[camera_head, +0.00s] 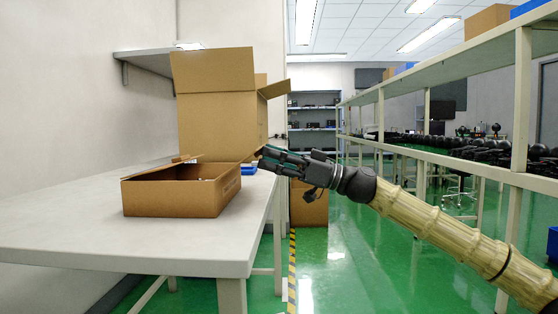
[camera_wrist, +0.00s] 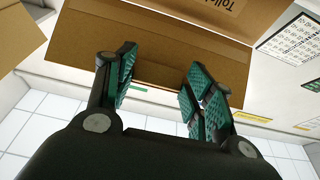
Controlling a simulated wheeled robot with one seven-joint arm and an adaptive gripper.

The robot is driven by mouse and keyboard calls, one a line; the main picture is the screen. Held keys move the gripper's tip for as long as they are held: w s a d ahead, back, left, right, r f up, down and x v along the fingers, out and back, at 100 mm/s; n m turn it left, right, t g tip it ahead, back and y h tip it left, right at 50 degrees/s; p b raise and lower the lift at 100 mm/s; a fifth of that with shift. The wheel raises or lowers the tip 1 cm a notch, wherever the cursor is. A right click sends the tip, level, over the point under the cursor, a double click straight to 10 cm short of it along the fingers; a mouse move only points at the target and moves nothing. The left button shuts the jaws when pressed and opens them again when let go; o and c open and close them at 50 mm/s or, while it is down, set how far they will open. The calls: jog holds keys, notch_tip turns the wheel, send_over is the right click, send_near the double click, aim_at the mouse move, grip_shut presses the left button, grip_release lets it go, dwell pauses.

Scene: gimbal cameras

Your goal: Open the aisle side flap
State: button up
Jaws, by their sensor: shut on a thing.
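A low open cardboard box (camera_head: 170,196) sits on the white table, with its dark interior partly visible. A thin flap stands at its back left. Its aisle side wall faces right, toward the floor. My gripper (camera_head: 263,158) is at the box's upper right, reaching in from the right. In the wrist view, a brown cardboard flap (camera_wrist: 150,55) spans the view beyond my fingers, and its edge runs by the fingertips (camera_wrist: 158,75). Printed lettering shows on the cardboard above it. My gripper is shut on this flap, though the fingers look spread and the contact is hard to see.
A taller open cardboard box (camera_head: 215,120) stands behind on the table (camera_head: 80,240), its flaps raised. A small blue item (camera_head: 249,170) lies near my gripper. Another carton (camera_head: 309,205) is on the green floor beyond. Shelving (camera_head: 515,100) lines the right; the aisle between is open.

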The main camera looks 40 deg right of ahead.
jog(key=o, duration=1.1)
jog(key=shift+w+a+f, duration=0.2)
jog(key=shift+w+f, duration=0.05)
jog(key=shift+f, duration=0.25)
jog(key=o, duration=0.4)
jog(key=shift+w+a+f, duration=0.1)
jog(key=shift+w+a, duration=0.05)
jog(key=shift+w, duration=0.15)
jog(key=shift+c, duration=0.2)
jog(key=r+v, duration=0.1)
jog(key=v, duration=1)
jog(key=shift+s, duration=0.6)
